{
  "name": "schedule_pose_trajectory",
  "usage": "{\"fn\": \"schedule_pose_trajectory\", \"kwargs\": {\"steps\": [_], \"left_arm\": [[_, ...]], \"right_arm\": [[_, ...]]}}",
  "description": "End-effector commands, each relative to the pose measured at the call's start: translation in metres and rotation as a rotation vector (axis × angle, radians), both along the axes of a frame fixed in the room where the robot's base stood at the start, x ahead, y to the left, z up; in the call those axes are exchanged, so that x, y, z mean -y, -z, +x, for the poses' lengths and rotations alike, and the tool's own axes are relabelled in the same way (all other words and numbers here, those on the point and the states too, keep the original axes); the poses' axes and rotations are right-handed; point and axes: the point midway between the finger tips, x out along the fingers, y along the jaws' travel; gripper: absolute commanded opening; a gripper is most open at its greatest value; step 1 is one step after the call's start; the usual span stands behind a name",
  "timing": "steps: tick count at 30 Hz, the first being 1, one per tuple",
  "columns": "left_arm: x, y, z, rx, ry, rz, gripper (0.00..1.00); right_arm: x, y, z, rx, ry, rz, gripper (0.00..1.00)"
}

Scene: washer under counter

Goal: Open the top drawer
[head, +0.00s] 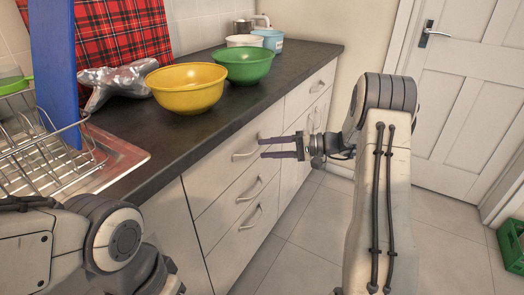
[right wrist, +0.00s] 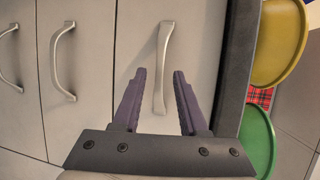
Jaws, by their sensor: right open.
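The top drawer (head: 213,180) is the upper front of a white drawer stack under the dark counter, and it looks shut. Its silver bar handle (head: 245,154) also shows in the right wrist view (right wrist: 164,62), upright in that picture. My right gripper (head: 262,147) is open and empty, in front of this handle. In the right wrist view the gripper's purple fingers (right wrist: 159,72) lie on either side of the handle's lower part. I cannot tell how deep the handle sits between them; no grip shows. My left gripper is out of view; only my left arm shows at bottom left.
Lower drawers have similar handles (head: 251,188). On the counter (head: 168,135) stand a yellow bowl (head: 187,90), a green bowl (head: 243,66) and a dish rack (head: 45,150). The tiled floor (head: 300,255) before the drawers looks clear. A green crate (head: 512,245) stands at far right.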

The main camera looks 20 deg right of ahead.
Motion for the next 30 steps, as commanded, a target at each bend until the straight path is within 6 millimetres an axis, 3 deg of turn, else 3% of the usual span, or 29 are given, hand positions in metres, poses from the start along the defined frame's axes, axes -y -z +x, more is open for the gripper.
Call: {"fn": "schedule_pose_trajectory", "kwargs": {"steps": [6,15,19,30], "left_arm": [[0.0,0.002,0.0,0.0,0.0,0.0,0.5],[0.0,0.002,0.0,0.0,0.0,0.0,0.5],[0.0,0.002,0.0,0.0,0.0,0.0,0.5],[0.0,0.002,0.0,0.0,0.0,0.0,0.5]], "right_arm": [[-0.018,0.004,0.01,0.0,-0.001,0.0,0.42],[-0.02,0.004,0.011,0.0,0.001,-0.001,0.42],[-0.02,0.004,0.011,0.0,0.001,-0.001,0.0],[-0.019,0.004,0.011,0.0,0.002,-0.001,0.0]]}}
